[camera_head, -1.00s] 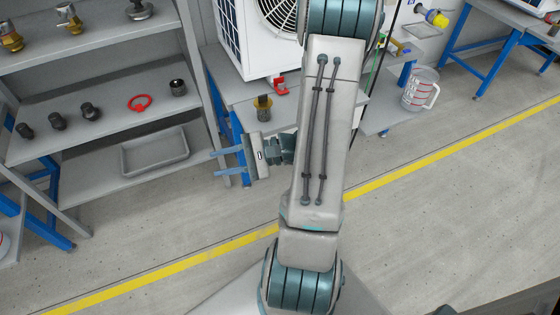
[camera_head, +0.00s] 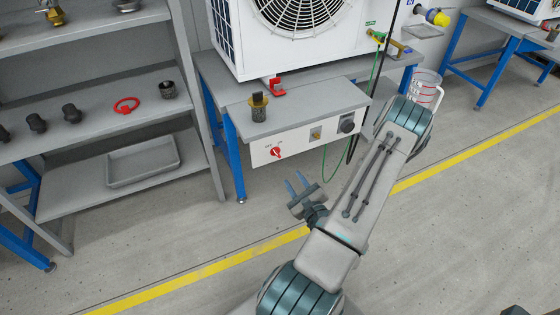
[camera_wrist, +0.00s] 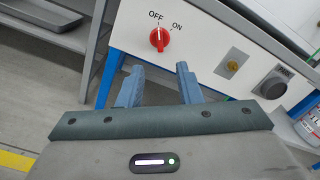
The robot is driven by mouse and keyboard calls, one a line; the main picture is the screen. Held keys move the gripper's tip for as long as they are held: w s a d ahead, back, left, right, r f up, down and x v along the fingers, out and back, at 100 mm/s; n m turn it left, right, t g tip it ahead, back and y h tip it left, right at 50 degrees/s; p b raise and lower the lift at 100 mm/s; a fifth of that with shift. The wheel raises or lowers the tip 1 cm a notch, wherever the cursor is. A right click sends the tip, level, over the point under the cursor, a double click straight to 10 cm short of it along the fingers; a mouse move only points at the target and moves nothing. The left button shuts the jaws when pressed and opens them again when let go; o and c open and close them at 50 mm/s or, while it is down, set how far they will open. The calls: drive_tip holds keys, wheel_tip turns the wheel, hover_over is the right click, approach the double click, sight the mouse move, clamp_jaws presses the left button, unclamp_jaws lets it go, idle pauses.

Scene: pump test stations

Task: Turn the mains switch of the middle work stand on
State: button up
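The mains switch is a red rotary knob (camera_head: 276,152) on the white front panel (camera_head: 300,143) under the work stand's top. In the wrist view the knob (camera_wrist: 160,38) sits below the printed labels OFF and ON, and its pointer mark is up toward OFF. My gripper (camera_head: 294,185) is in front of and below the panel in the head view. In the wrist view its two blue-grey fingers (camera_wrist: 160,85) are apart with nothing between them. Their tips point toward the knob, which is a short way beyond them, not touched.
A shelf rack (camera_head: 190,90) stands left of the stand. The floor in front is clear.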

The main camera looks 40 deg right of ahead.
sight(278, 155)
drive_tip(key=b+x, duration=0.1)
drive_tip(key=x, duration=1)
drive_tip(key=shift+w+a+b, duration=0.1)
drive_tip(key=shift+b, duration=0.2)
clamp_jaws()
